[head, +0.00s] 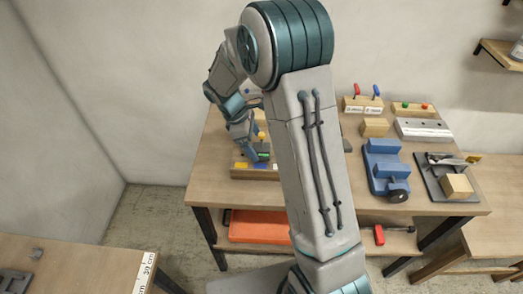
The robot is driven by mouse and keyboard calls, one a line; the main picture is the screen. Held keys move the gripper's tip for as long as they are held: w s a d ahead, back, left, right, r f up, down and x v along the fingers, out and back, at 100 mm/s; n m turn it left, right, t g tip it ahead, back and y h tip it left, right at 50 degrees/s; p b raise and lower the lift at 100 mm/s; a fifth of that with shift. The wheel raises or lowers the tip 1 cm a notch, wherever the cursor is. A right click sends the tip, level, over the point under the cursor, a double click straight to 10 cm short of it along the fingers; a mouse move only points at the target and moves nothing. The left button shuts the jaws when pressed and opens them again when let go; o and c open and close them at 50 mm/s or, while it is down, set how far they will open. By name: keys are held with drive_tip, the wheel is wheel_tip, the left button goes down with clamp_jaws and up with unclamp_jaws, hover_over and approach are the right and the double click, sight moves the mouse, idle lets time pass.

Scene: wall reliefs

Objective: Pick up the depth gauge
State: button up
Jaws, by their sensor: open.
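My gripper (252,154) is at the left side of the wooden workbench, low over a wooden rack (240,174) with yellow and blue patches on its front. Its fingers are small in view, and it is open. A small dark and green item (264,155) shows right beside the fingers, at the rack. I cannot tell whether this is the depth gauge, or whether the fingers touch it. I cannot pick out the depth gauge for certain; my arm hides the middle of the bench.
To the right stand a blue vise (383,165), a clamp with a wooden block (456,186), a grey block (424,129) and a red-and-blue-handled holder (362,104). An orange case (258,227) lies on the lower shelf. Another table (75,265) is front left.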

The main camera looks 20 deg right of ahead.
sight(259, 149)
drive_tip(key=p+x, duration=0.1)
drive_tip(key=x, duration=0.3)
drive_tip(key=shift+f, duration=0.1)
drive_tip(key=c, duration=1.3)
